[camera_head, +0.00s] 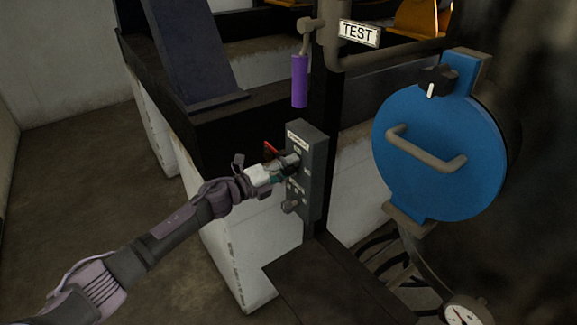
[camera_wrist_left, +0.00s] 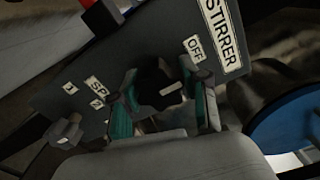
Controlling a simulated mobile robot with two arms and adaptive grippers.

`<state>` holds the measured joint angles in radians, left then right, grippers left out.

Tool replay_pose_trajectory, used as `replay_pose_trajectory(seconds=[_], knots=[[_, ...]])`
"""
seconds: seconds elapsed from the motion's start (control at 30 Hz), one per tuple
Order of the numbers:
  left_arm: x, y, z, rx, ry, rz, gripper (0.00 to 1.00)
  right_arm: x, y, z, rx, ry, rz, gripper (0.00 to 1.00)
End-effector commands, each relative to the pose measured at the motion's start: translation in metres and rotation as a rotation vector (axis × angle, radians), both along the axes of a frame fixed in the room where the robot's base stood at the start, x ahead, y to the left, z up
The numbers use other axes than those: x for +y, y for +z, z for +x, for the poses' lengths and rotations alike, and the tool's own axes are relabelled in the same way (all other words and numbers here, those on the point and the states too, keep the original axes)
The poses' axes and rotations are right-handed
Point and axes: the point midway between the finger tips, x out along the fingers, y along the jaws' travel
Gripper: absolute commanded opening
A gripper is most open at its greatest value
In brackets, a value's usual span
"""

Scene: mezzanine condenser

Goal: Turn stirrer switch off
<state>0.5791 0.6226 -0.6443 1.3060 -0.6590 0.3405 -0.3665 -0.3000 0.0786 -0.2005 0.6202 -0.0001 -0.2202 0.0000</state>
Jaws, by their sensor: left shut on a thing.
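The stirrer switch is a round black knob (camera_wrist_left: 150,85) with a white pointer mark, on a grey panel (camera_wrist_left: 130,48) in the left wrist view. A STIRRER label (camera_wrist_left: 222,32) and an OFF label (camera_wrist_left: 194,47) sit on the panel. The mark lies toward the right finger, not clearly in line with the OFF label. My left gripper (camera_wrist_left: 158,98) is shut on the knob, with teal pads on either side. In the head view my left gripper (camera_head: 286,166) reaches the upright grey panel (camera_head: 313,180) and hides the knob. My right gripper is out of view.
A lower knob (camera_head: 290,206) sticks out of the panel. A blue round hatch (camera_head: 435,185) with a bar handle stands right. A gauge (camera_head: 464,315) is below it. Floor at left is clear.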

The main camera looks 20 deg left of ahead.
Motion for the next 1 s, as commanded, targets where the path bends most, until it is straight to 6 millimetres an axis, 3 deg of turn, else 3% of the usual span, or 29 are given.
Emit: replay_pose_trajectory(seconds=[0.37,0.4,0.53,0.87,1.0], knots=[[0.001,-0.001,0.000,0.005,0.001,-0.006,0.10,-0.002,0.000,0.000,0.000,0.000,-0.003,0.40],[0.001,-0.001,0.000,0.005,0.001,-0.006,0.50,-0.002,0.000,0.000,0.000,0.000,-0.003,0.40],[0.000,-0.001,0.000,0.005,0.001,-0.005,0.71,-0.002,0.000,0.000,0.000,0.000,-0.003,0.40],[0.001,0.000,-0.001,0.004,0.000,-0.003,0.71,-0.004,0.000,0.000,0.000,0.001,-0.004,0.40],[0.010,-0.001,-0.012,0.004,0.001,-0.003,0.71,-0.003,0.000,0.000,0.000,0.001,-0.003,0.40]])
